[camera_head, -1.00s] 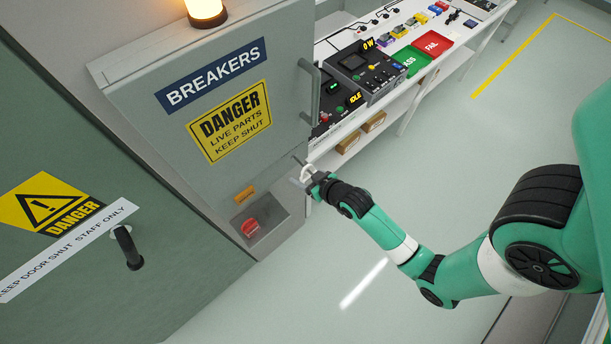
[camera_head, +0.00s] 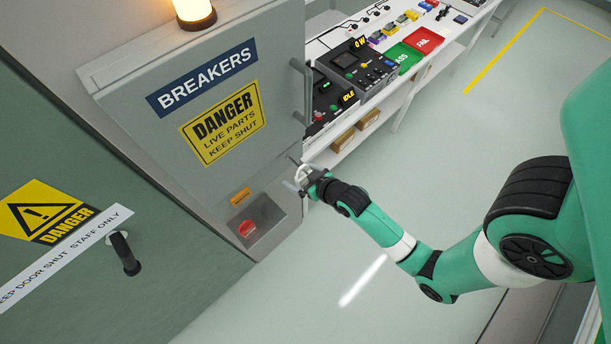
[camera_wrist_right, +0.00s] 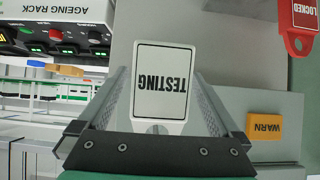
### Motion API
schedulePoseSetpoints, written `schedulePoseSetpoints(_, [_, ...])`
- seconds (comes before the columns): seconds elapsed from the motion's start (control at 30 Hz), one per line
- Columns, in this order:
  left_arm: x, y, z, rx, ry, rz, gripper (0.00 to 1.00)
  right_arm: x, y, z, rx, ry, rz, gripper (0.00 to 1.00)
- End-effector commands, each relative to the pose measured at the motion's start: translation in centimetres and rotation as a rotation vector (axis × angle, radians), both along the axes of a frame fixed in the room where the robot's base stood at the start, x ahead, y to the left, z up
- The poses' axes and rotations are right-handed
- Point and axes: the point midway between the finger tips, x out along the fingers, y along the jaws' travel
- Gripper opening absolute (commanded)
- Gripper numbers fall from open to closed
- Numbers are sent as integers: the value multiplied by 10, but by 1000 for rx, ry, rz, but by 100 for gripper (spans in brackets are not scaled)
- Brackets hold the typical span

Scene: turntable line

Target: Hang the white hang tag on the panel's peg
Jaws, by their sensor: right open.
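In the head view the right gripper (camera_head: 295,173) is at the lower right edge of the grey breaker panel (camera_head: 277,118), and the tag shows only as a small pale patch. The peg cannot be made out; whether the tag hangs on it I cannot tell. My left gripper is out of view.
A red LOCKED tag (camera_wrist_right: 300,22) and an orange WARN plate (camera_wrist_right: 268,128) are to the right in the wrist view. The panel's handle (camera_head: 301,90) stands above the gripper. A white bench (camera_head: 325,157) with devices lies behind. The floor below is clear.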

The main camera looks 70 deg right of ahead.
Motion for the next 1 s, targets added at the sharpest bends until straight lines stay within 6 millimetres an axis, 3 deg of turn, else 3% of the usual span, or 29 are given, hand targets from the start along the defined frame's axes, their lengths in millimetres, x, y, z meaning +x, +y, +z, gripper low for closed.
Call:
schedulePoseSetpoints(0.5, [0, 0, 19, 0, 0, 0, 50, -74, 41, 58, 1, 1, 1, 100])
schedulePoseSetpoints(1.0, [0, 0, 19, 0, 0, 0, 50, -81, 44, 64, 0, 0, 0, 100])
